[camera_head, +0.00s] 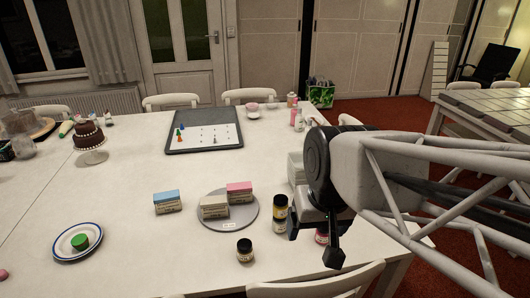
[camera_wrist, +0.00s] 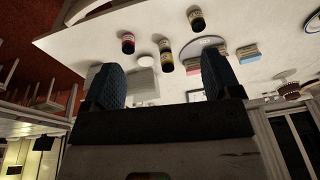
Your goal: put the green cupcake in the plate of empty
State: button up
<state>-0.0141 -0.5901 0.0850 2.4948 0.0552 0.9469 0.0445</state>
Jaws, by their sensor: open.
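A small green piece, which looks like the green cupcake (camera_head: 80,241), sits on a white plate with a blue rim (camera_head: 64,254) at the front left of the table. A grey round turntable (camera_head: 246,224) in the middle carries a pink-and-white box (camera_head: 240,188) and a beige box (camera_head: 214,207). A small label on its front is too small to read. I cannot make out an empty plate. My gripper (camera_head: 313,240) is open over the table's right side, far right of the green piece. In the wrist view my gripper (camera_wrist: 160,82) has its two fingers apart with nothing between them.
A blue-and-white box (camera_head: 168,203) lies left of the turntable. A chocolate cake (camera_head: 88,135) on a stand and a grey board with small pieces (camera_head: 203,134) are farther back.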

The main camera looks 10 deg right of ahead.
jog(key=shift+s+d+f+h, duration=0.1)
jog(key=shift+s+d+h, duration=0.1)
jog(key=shift+s+d, duration=0.3)
jog(key=shift+s+d+f+h, duration=0.1)
jog(key=shift+s+d+h, duration=0.15)
jog(key=shift+s, duration=0.35)
dwell(0.6)
